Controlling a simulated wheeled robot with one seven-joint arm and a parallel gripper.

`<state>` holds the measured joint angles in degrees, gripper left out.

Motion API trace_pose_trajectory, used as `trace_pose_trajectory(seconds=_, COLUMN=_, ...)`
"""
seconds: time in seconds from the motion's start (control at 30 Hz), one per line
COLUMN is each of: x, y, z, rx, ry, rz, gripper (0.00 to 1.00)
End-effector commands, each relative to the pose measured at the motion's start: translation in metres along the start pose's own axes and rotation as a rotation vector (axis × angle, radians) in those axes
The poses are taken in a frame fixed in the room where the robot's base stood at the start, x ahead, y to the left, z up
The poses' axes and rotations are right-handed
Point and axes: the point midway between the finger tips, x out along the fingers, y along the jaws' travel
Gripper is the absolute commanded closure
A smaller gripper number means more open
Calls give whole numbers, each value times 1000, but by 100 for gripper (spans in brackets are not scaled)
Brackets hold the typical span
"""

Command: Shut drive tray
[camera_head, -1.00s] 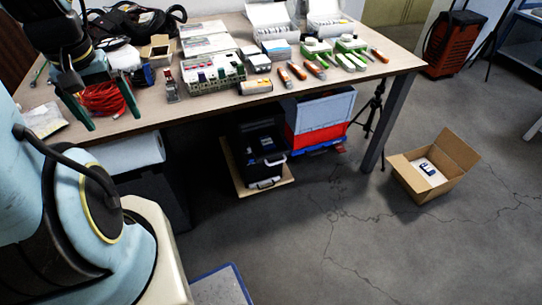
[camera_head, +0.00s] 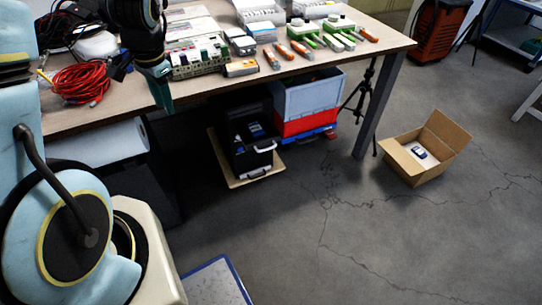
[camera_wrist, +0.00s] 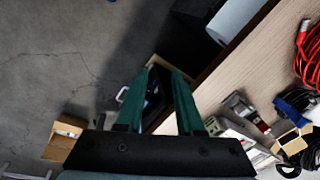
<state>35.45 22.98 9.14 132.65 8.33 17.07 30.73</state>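A black unit (camera_head: 247,140) stands on a wooden board (camera_head: 231,176) under the table. A tray-like front with a silver handle (camera_head: 266,147) projects from it, which I take for the drive tray; how far out it sits I cannot tell. In the wrist view the handle (camera_wrist: 122,94) shows left of my fingers, and part of the black unit shows between them. My gripper (camera_wrist: 159,72) is open and empty, its two teal fingers apart. In the head view my gripper (camera_head: 163,100) is at the table's front edge, above and left of the unit, not touching it.
The table (camera_head: 110,118) carries red cable (camera_head: 82,83), a terminal block and several orange-handled tools. Grey and red crates (camera_head: 308,97) stand right of the unit, then a table leg (camera_head: 380,105). An open cardboard box (camera_head: 432,170) lies farther right.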

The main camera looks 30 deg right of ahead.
Motion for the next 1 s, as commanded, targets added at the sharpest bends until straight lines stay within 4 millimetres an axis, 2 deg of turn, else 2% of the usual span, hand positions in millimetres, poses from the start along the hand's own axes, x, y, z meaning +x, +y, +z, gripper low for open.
trace_pose_trajectory(seconds=0.03, x=28, y=13, z=-22, rx=145, ry=-7, rz=-10, gripper=71)
trace_pose_trajectory(seconds=0.17, x=76, y=42, z=-72, rx=527, ry=-18, rz=-55, gripper=85)
trace_pose_trajectory(seconds=0.3, x=127, y=86, z=-123, rx=948, ry=-37, rz=-113, gripper=100)
trace_pose_trajectory(seconds=0.5, x=194, y=163, z=-184, rx=1546, ry=-76, rz=-218, gripper=100)
trace_pose_trajectory(seconds=0.6, x=218, y=198, z=-204, rx=1786, ry=-97, rz=-268, gripper=100)
trace_pose_trajectory(seconds=0.73, x=235, y=229, z=-219, rx=1987, ry=-117, rz=-313, gripper=100)
trace_pose_trajectory(seconds=0.83, x=241, y=239, z=-224, rx=2057, ry=-124, rz=-329, gripper=100)
trace_pose_trajectory(seconds=1.0, x=253, y=238, z=-226, rx=2074, ry=-128, rz=-332, gripper=100)
